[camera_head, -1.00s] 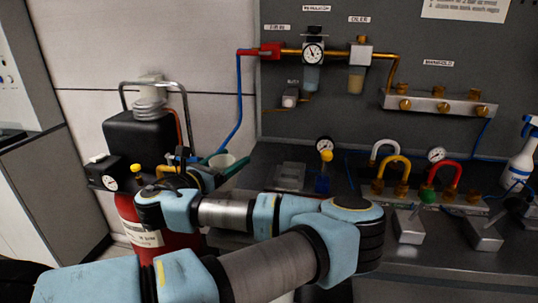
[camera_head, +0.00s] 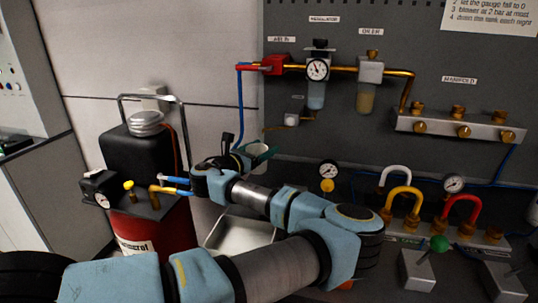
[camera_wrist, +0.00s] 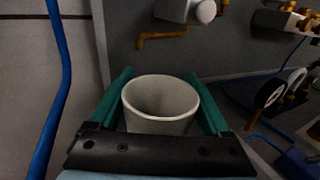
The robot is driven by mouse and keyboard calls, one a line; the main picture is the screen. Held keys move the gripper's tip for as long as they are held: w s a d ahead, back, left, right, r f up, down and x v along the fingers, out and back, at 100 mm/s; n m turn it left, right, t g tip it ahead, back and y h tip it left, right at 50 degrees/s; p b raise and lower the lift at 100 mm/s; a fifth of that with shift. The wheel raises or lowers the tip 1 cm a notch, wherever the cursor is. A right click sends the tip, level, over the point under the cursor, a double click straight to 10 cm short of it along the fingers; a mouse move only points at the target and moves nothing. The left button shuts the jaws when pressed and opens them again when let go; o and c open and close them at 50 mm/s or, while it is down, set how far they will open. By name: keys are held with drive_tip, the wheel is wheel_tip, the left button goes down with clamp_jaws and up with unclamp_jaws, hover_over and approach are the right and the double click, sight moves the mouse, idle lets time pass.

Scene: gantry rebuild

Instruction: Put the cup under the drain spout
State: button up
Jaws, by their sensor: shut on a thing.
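A pale grey cup (camera_wrist: 160,112) stands upright and looks empty between the green fingers of my gripper (camera_wrist: 158,76), which is shut on it. In the head view the cup (camera_head: 257,158) is partly hidden behind my wrist and gripper (camera_head: 262,155). The brass drain spout (camera_head: 275,129) comes out to the left of a small white drain unit (camera_head: 291,119) on the pegboard. In the wrist view the spout (camera_wrist: 160,37) shows beyond the cup's rim, apart from it. In the head view the cup sits lower than the spout and slightly left.
A blue hose (camera_head: 240,110) hangs close to my gripper's left. A red tank with a black compressor (camera_head: 140,155) stands at left. A metal tray (camera_head: 240,232) lies below my arm. Gauges and coloured hose loops (camera_head: 405,200) crowd the bench at right.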

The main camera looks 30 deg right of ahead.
drive_tip(key=w+d+p, duration=0.1)
drive_tip(key=w+d, duration=0.3)
drive_tip(key=w, duration=0.1)
drive_tip(key=f, duration=0.6)
drive_tip(key=shift+d+f, duration=0.15)
drive_tip(key=shift+d, duration=0.2)
drive_tip(key=shift+w+d+f+p, duration=0.15)
drive_tip(key=shift+f+p, duration=0.2)
drive_tip(key=shift+p, duration=0.05)
drive_tip(key=o, duration=1.3)
drive_tip(key=shift+f, duration=0.15)
